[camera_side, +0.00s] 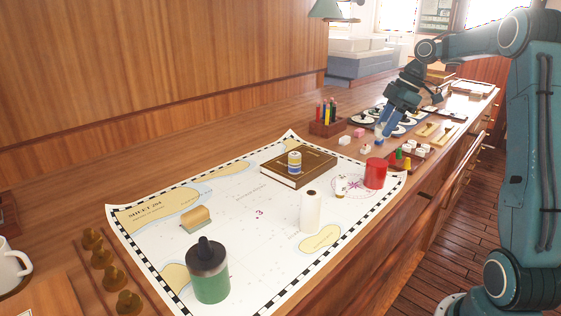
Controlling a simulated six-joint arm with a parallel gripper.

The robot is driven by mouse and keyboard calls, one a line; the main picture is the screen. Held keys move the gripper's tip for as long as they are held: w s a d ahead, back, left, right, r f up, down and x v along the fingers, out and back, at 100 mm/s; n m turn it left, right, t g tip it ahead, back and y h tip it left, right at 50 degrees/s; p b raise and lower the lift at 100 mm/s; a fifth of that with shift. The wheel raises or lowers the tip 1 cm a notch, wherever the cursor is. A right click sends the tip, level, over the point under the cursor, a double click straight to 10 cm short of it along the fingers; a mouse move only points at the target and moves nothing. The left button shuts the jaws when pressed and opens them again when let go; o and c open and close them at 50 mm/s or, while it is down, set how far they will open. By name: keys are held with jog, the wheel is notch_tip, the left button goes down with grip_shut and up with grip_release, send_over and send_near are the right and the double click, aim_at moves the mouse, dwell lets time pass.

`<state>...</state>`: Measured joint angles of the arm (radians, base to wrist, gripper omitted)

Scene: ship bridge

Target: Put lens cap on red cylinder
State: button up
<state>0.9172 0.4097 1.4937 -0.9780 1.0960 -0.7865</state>
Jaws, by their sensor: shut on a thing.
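The red cylinder (376,174) stands upright on the right part of the chart, with its top bare. My gripper (381,133) is behind it and slightly right, pointing down over a group of dark round pieces (367,117) on the counter. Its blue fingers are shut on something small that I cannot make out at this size. I cannot tell which piece, if any, is the lens cap.
A pen holder (326,126) and small blocks (365,148) sit near my gripper.

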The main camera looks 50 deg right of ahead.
aim_at(375, 162)
jog(key=shift+f, duration=4)
jog(key=shift+f, duration=0.15)
jog(key=o, duration=0.9)
jog(key=shift+o, duration=0.2)
jog(key=v, duration=1.2)
jog(key=shift+a, duration=0.1)
